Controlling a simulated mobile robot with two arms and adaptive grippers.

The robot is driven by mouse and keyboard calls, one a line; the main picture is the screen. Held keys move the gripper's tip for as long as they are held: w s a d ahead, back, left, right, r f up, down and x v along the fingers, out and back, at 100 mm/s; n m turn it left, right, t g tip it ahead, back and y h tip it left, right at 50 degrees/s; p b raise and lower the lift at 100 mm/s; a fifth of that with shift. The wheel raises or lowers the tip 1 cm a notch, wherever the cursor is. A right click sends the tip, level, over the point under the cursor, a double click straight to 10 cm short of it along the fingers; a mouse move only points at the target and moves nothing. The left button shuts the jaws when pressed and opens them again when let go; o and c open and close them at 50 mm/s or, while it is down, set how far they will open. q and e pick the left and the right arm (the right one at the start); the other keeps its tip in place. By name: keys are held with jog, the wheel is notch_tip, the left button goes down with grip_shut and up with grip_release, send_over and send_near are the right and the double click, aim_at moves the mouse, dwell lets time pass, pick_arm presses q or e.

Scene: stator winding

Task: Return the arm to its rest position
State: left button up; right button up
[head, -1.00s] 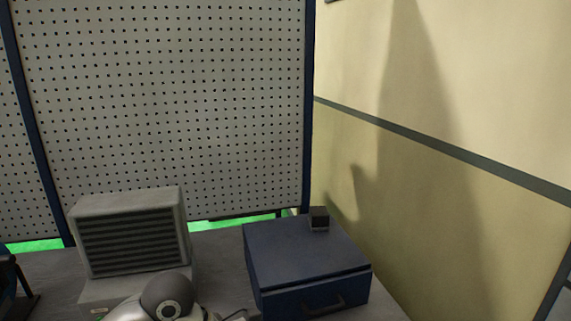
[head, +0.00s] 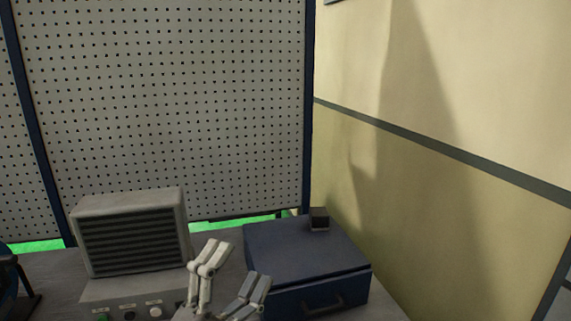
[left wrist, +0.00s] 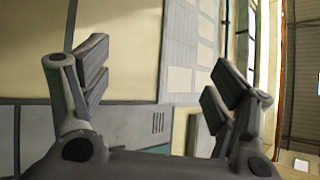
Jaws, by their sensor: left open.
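My left gripper (head: 236,272) shows at the bottom middle of the head view, fingers pointing up and spread apart, with nothing between them. It is in front of the gap between the grey louvred unit and the blue drawer box. In the left wrist view the same gripper (left wrist: 155,95) has its fingers wide apart and empty, with a wall and a grey cabinet beyond. The rest of the left arm is below the head view's edge. My right gripper is not in view.
A grey louvred unit (head: 132,240) with knobs stands on the bench (head: 50,280). A blue drawer box (head: 303,262) stands right of it, with a small dark block (head: 319,218) on top. A perforated panel (head: 170,100) rises behind; a yellow wall (head: 440,160) is at right.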

pick_arm(q)
jog(key=w+a+f+n+y, duration=0.2)
jog(key=a+f+n+y, duration=0.5)
jog(key=f+n+y, duration=0.15)
jog(key=s+a+f+n+g+y, duration=0.2)
jog(key=s+a+f+n+g, duration=0.15)
jog(key=f, duration=0.45)
jog(key=s+a+f+n+g+y, duration=0.2)
jog(key=a+f+n+g+y, duration=0.15)
jog(key=f, duration=0.35)
jog(key=s+f+n+g+h, duration=0.1)
jog(key=s+f+g, duration=0.4)
jog(key=s+f, duration=0.3)
jog(key=s+f+n+g+h, duration=0.15)
jog(key=s+f+g, duration=0.4)
jog(key=s, duration=0.55)
notch_tip(320, 180, down, 24)
jog(key=d, duration=0.1)
jog(key=s+a+f+g, duration=0.2)
jog(key=s+a+f, duration=0.1)
jog(key=s+f, duration=1.4)
jog(key=shift+s+f, duration=0.3)
jog(key=shift+f, duration=0.15)
